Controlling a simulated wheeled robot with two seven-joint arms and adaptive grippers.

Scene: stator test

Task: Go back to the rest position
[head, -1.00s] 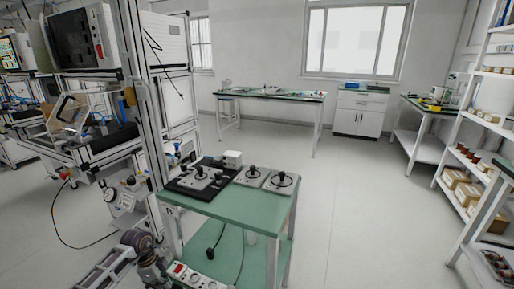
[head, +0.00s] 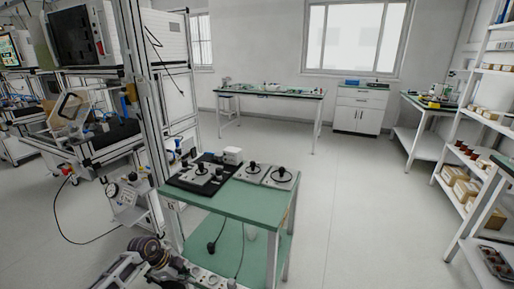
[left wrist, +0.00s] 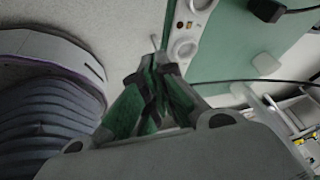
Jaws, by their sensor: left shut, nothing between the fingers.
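My left gripper (left wrist: 152,72) shows in the left wrist view with its green-and-dark fingers together and nothing held between them. Beyond its tips are a pale strip with round sockets (left wrist: 186,45) and a green surface (left wrist: 230,50). In the head view my left arm comes in at the bottom left, low beside the green two-level table (head: 232,202); its fingertips are hard to make out there. My right gripper is in neither view.
On the table top stand a black plate with a grey fixture (head: 200,173) and grey units with black knobs (head: 280,177). A metal frame rig (head: 150,120) stands close on the left. Shelves (head: 480,170) line the right. The floor (head: 350,210) between is clear.

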